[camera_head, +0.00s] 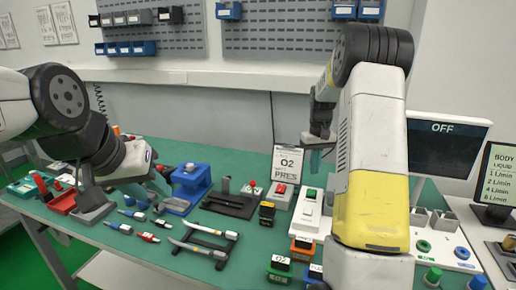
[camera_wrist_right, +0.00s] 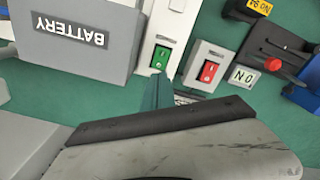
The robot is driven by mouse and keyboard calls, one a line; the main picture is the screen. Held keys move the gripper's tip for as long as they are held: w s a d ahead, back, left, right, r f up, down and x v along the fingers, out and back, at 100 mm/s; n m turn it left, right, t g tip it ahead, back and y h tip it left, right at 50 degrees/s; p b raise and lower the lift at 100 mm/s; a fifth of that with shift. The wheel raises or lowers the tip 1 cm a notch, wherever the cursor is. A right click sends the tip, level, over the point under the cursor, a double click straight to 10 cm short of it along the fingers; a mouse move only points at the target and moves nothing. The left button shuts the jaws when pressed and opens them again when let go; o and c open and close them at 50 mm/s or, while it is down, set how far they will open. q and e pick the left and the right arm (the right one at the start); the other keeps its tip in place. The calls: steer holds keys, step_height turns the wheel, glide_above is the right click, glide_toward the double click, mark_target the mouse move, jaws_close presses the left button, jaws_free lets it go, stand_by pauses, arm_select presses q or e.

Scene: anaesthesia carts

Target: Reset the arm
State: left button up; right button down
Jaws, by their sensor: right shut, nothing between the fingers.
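My right arm rises across the right half of the head view and bends over at the top. My left gripper (camera_head: 128,196) is low over the left part of the table, near the red holder and the blue block. Its fingers are apart, with nothing seen held between them.
The green table (camera_head: 255,170) carries a blue block (camera_head: 192,180), a red switch block (camera_head: 280,194), a black rack (camera_head: 207,243) and several small tools. A monitor reading OFF (camera_head: 445,150) stands at right. A grey BATTERY box (camera_wrist_right: 75,40) is beside the right fingers.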

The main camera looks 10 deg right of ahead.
steer(key=s+a+r+t+y, duration=0.1)
steer(key=s+a+r+t, duration=0.1)
steer(key=s+a+r, duration=0.35)
steer(key=s+a+r+t, duration=0.1)
steer(key=s+a+r, duration=0.2)
steer(key=s+r, duration=0.4)
steer(key=s+a+r+t, duration=0.1)
steer(key=s+a, duration=0.1)
steer(key=s, duration=0.3)
steer(key=s+a+r+t, duration=0.1)
steer(key=s+a, duration=0.2)
steer(key=s, duration=0.3)
steer(key=s+a+r+t+y, duration=0.1)
steer(key=s+a, duration=0.1)
steer(key=s, duration=0.4)
steer(key=shift+s+a+r, duration=0.15)
steer(key=shift+s+a, duration=0.1)
